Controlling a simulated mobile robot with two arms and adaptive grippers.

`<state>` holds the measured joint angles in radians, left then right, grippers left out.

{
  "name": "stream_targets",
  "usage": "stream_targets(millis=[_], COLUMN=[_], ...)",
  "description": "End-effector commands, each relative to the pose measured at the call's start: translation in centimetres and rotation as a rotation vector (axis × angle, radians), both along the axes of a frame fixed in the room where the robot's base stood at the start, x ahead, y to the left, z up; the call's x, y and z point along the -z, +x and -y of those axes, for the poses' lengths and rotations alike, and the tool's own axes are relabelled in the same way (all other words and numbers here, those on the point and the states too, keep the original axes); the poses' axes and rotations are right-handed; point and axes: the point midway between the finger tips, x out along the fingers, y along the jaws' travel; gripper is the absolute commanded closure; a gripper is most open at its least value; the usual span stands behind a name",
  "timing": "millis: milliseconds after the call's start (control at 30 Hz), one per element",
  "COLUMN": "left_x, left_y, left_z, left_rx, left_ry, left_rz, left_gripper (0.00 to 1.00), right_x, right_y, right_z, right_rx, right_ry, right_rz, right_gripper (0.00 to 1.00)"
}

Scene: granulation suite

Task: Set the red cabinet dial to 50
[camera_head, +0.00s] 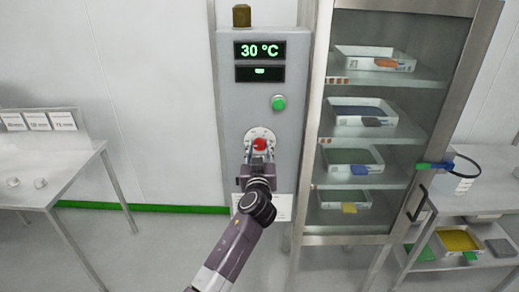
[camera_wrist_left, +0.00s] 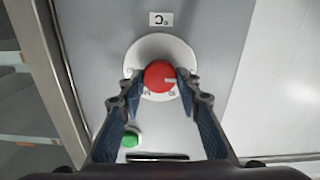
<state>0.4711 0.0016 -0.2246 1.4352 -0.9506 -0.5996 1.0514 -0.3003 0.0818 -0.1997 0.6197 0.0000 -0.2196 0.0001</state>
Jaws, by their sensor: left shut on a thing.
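The red dial (camera_head: 260,144) sits on a round pale scale plate on the front of the grey cabinet (camera_head: 230,95). The upper display (camera_head: 259,51) on the cabinet reads 30 °C. My left gripper (camera_head: 258,158) is at the dial from below in the head view. In the left wrist view the gripper (camera_wrist_left: 160,80) has its two fingers closed on opposite sides of the red dial (camera_wrist_left: 159,75). A pale pointer mark on the dial points right in that view. The fingers hide parts of the scale. My right gripper is not in view.
A green button (camera_head: 279,103) is on the panel above the dial. A glass-door cabinet (camera_head: 311,130) with trays stands close on the right. A white table (camera_head: 60,170) is at the left, with bare wall between it and the grey cabinet.

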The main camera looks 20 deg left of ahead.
Motion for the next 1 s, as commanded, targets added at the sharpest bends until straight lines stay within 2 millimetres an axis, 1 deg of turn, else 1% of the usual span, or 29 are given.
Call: stream_targets(millis=[167, 433, 1000], left_x=[0.11, 0.09, 0.04], left_y=[0.01, 0.04, 0.05], left_z=[0.04, 0.11, 0.19], left_rx=[0.0, 0.001, 0.0], left_ry=[0.117, 0.356, 0.879], left_rz=[-0.032, -0.102, -0.254], left_gripper=[0.93, 0.93, 0.93], right_x=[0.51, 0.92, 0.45], right_y=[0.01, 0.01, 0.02], right_z=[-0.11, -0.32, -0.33], right_rx=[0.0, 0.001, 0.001], right_ry=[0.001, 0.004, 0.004], right_rz=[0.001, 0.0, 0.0], right_gripper=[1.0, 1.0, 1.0])
